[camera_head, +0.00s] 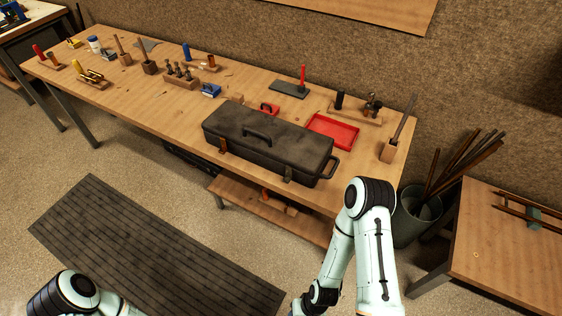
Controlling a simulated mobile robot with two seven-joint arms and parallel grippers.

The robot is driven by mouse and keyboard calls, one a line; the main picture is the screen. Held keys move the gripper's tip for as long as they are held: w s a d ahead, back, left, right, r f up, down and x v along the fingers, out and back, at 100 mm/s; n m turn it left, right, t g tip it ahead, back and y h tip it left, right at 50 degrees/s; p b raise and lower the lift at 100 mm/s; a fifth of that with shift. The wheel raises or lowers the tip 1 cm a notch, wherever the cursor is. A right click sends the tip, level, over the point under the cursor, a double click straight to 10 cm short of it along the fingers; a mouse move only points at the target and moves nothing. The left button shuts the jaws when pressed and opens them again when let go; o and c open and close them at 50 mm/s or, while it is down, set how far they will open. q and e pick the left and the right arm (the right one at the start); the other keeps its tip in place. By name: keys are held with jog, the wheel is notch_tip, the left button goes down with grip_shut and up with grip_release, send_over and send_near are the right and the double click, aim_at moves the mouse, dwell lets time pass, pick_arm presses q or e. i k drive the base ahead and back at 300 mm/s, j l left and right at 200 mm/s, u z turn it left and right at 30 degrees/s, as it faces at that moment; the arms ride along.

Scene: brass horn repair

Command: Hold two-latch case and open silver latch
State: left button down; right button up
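The two-latch case (262,138) is a long dark grey box lying shut near the front edge of the workbench. It has a handle on its lid and another handle on its right end. Its front has a brownish latch (222,145) toward the left and a greyer latch (289,174) toward the right. The latches are too small to tell whether they are fastened. My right arm is folded in front of the bench, right of the case, and its gripper is out of view. Only a piece of my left arm shows at the bottom left; its gripper is out of view.
A red tray (332,132) and a small red item (268,109) lie behind the case. Tool racks and hand tools fill the bench's left and back. A bin with rods (418,219) and a side table (505,262) stand right. A dark floor mat (140,240) lies in front.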

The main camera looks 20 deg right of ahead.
aim_at(289, 170)
jog(key=z, duration=0.4)
jog(key=i+j+z, duration=0.1)
jog(key=z, duration=0.25)
jog(key=j+z, duration=0.1)
jog(key=z, duration=0.3)
jog(key=j+z, duration=0.1)
jog(key=z, duration=0.3)
jog(key=j+z, duration=0.8)
jog(key=j, duration=0.2)
jog(key=k+j, duration=0.1)
jog(key=j, duration=0.25)
jog(key=j+z, duration=0.15)
jog(key=j, duration=0.2)
jog(key=k+j, duration=0.15)
jog(key=j, duration=0.2)
jog(key=z, duration=0.05)
